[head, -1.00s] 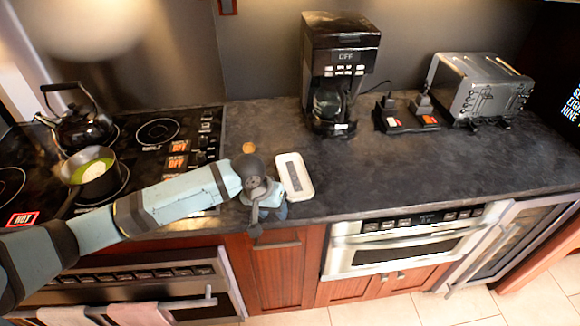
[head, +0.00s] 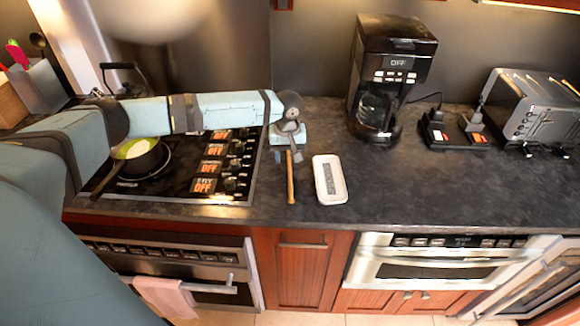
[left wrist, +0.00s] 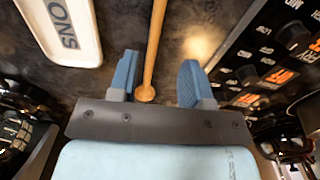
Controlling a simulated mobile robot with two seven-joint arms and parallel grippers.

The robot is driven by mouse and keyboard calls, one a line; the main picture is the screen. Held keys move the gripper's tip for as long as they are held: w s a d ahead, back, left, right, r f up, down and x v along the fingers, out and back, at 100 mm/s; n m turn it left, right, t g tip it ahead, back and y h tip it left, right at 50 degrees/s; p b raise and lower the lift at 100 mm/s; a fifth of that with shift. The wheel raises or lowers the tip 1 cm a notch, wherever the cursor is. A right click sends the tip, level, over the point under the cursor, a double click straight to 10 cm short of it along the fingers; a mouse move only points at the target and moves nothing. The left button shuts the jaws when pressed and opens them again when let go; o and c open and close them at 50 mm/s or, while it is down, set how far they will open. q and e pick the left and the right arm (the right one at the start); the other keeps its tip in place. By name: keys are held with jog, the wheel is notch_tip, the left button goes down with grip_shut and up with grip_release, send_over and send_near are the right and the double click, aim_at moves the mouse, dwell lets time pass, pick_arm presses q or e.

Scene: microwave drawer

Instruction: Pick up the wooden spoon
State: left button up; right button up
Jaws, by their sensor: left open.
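The wooden spoon (head: 291,180) lies on the dark counter, its long thin handle pointing to the counter's front edge. Its far part is hidden behind my left gripper (head: 290,150) in the head view. The left wrist view shows the spoon (left wrist: 155,45) running between the two blue fingers of my left gripper (left wrist: 158,78), a rounded wooden end near the palm. The fingers are open, with a gap on both sides of the spoon. Whether they are level with it or above it, I cannot tell. My right gripper is not in view.
A white lettered spoon rest (head: 330,194) lies just right of the spoon. A coffee maker (head: 387,75), a small dark stand (head: 452,132) and a toaster (head: 540,105) stand right. The front-right counter is clear.

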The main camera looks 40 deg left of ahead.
aim_at(290, 173)
pick_arm(q)
jog(key=f, duration=0.4)
jog(key=f+p, duration=0.1)
jog(key=f, duration=0.1)
jog(key=shift+w+d+f, duration=0.15)
jog(key=shift+d+f, duration=0.05)
jog(key=shift+d, duration=0.05)
grip_shut()
